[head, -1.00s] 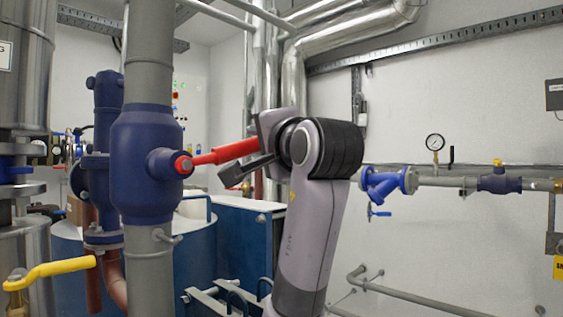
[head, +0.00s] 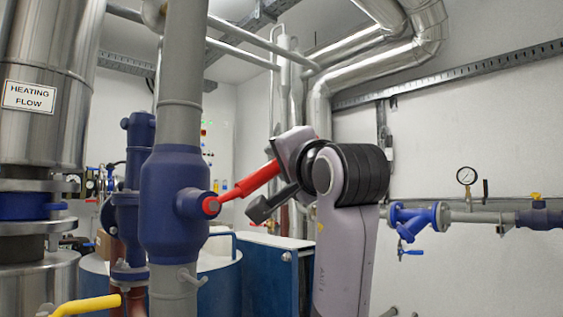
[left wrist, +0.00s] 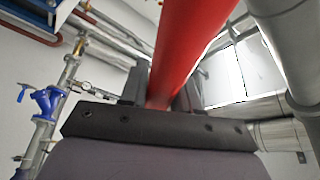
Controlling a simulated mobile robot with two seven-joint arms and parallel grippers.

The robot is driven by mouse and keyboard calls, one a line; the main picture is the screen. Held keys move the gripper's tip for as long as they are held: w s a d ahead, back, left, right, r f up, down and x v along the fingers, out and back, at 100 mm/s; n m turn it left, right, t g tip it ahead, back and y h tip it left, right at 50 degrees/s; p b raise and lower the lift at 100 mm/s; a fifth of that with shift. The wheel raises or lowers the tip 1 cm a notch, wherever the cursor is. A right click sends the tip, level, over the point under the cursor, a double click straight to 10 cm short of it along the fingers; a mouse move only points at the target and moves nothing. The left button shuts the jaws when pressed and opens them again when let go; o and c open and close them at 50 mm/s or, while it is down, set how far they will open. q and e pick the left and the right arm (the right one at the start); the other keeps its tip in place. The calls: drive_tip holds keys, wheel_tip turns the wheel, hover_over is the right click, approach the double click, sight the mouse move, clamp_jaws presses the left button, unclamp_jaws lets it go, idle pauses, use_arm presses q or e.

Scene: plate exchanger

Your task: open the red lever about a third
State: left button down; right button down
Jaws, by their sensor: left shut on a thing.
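The red lever (head: 248,184) is mounted on the dark blue valve body (head: 174,205) on a vertical grey pipe in the head view. It points right and tilts upward from its pivot. My left gripper (head: 270,186) is shut on the lever's outer part; one dark finger shows just below it. In the left wrist view the red lever (left wrist: 188,50) runs between the dark fingers, and the far finger is partly hidden behind it. My right gripper is not in view.
A yellow handle (head: 88,306) shows at the lower left. A steel column with a "HEATING FLOW" sign (head: 29,96) stands at the left. Blue tanks (head: 268,270) are behind my arm. A pipe with a blue strainer (head: 415,218) and gauge runs along the right wall.

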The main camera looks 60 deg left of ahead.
use_arm(q)
drive_tip(key=c, duration=0.9)
unclamp_jaws()
drive_tip(key=shift+d, duration=0.1)
drive_tip(key=b+v, duration=0.2)
drive_tip(key=v, duration=0.5)
